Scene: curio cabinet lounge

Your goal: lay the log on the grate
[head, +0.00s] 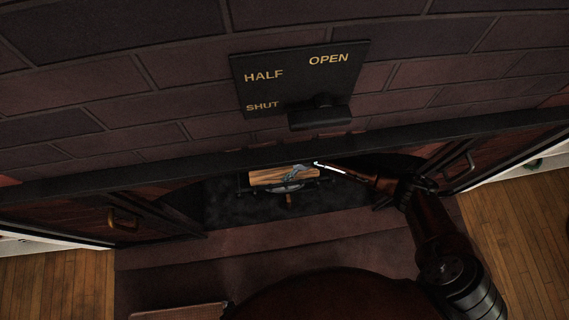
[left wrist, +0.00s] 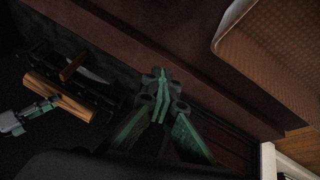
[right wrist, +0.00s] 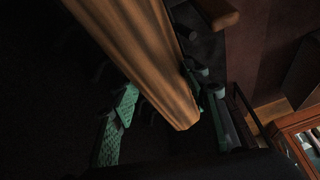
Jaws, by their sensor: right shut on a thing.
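The log (head: 270,177) is a short light-brown piece lying level over the dark grate (head: 318,182) in the firebox; whether it touches the bars I cannot tell. My right gripper (head: 297,173) is shut around the log near its right end. In the right wrist view the log (right wrist: 140,50) runs between the green fingers of my right gripper (right wrist: 160,98). The left wrist view shows the log (left wrist: 58,97) beside the right gripper's fingers. My left gripper (left wrist: 158,98) has its green fingers together with nothing between them; I do not make it out in the head view.
A black plaque (head: 262,92) marked HALF, OPEN and SHUT is on the brick above, with a dark sliding knob (head: 320,116). A small wooden handle (head: 290,198) shows at the grate's front. Wooden doors with brass handles (head: 124,220) flank the opening. A woven-topped piece (head: 178,312) stands in front.

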